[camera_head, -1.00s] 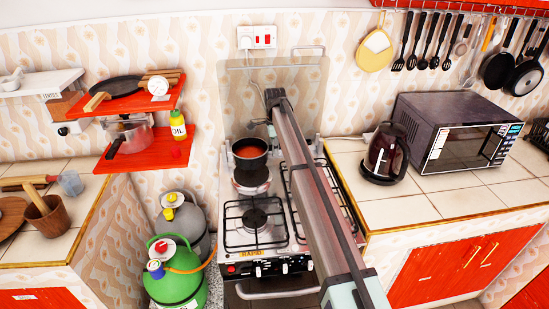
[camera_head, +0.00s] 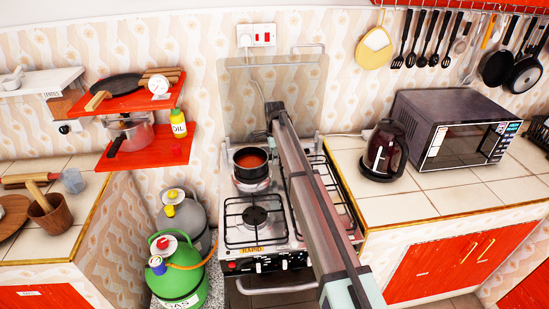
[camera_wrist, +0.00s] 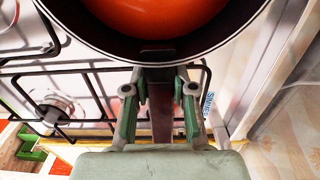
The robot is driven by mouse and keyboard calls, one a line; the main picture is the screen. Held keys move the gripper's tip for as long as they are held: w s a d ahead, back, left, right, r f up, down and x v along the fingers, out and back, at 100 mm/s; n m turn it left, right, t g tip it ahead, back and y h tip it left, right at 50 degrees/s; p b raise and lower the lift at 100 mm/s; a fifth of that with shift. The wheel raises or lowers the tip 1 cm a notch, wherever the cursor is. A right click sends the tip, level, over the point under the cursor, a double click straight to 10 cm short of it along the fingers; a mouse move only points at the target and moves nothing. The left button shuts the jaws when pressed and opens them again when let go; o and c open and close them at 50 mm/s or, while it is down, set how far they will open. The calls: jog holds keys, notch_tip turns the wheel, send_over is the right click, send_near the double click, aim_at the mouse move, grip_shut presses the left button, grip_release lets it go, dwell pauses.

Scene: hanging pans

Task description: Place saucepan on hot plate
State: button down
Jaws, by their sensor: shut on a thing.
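A dark saucepan (camera_head: 249,174) with red-orange contents is over the back left of the stove (camera_head: 275,236), upright. The hot plate (camera_head: 250,187) is mostly covered by it; only a pale rim shows below. I cannot tell whether the pan touches the plate. In the wrist view the pan (camera_wrist: 150,48) fills the top, with its handle (camera_wrist: 161,120) running between the fingers. My gripper (camera_wrist: 159,90) is shut on that handle. In the head view my arm's end is beside the pan's right side, and the fingers are not clearly visible.
A black burner grate (camera_head: 254,222) lies in front of the pan. A clear upright panel (camera_head: 290,90) stands behind the stove. A kettle (camera_head: 384,152) and a microwave (camera_head: 460,130) stand on the right counter; gas cylinders (camera_head: 178,270) stand to the left.

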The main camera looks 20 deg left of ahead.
jog(key=c, duration=1)
grip_release()
jog(key=shift+o, duration=0.2)
notch_tip(320, 180, up, 12)
jog(key=b, duration=0.3)
